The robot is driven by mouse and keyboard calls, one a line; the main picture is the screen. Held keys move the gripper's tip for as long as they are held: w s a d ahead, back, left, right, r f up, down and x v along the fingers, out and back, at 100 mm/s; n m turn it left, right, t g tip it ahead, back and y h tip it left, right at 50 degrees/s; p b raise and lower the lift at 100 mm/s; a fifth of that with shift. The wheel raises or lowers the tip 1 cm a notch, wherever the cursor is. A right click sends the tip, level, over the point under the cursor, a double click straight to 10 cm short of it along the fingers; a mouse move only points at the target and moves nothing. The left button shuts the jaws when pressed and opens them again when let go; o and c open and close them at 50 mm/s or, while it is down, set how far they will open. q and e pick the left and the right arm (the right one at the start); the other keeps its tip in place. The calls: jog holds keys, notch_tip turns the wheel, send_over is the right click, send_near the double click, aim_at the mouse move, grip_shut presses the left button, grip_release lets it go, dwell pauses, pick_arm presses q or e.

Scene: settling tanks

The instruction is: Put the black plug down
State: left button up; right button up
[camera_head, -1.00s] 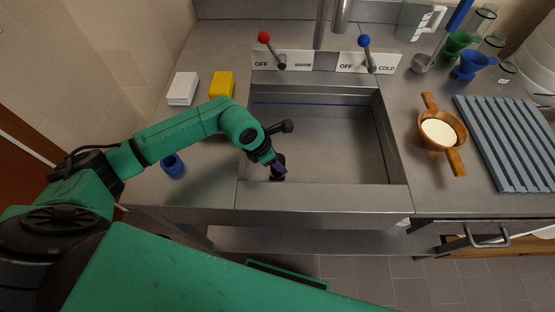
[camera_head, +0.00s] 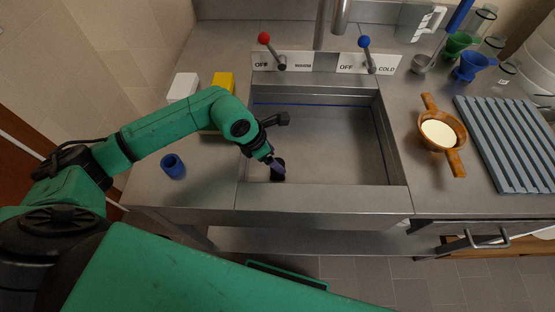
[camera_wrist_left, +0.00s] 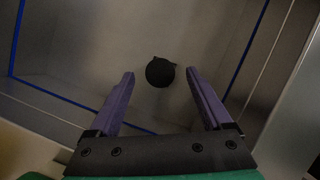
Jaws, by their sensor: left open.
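The black plug (camera_wrist_left: 160,72) is a round dark piece on the grey sink floor in the left wrist view. It lies ahead of my left gripper (camera_wrist_left: 163,88), in line with the gap between the two purple fingers. The fingers are spread, and clear floor shows between each one and the plug. In the head view the left gripper (camera_head: 275,163) points down into the front left of the sink (camera_head: 335,140). The plug (camera_head: 278,175) shows there as a dark patch, partly hidden by the fingers. My right gripper is not in view.
A red-knobbed lever (camera_head: 265,38) and a blue-knobbed lever (camera_head: 364,42) stand behind the sink. A blue cup-like piece (camera_head: 173,166) stands left. A wooden strainer (camera_head: 440,132) and a slatted grey rack (camera_head: 505,140) lie right. The sink's right part is clear.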

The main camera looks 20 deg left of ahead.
pick_arm(q)
jog(key=b+v, duration=0.1)
jog(key=v, duration=0.8)
jog(key=shift+b, duration=0.35)
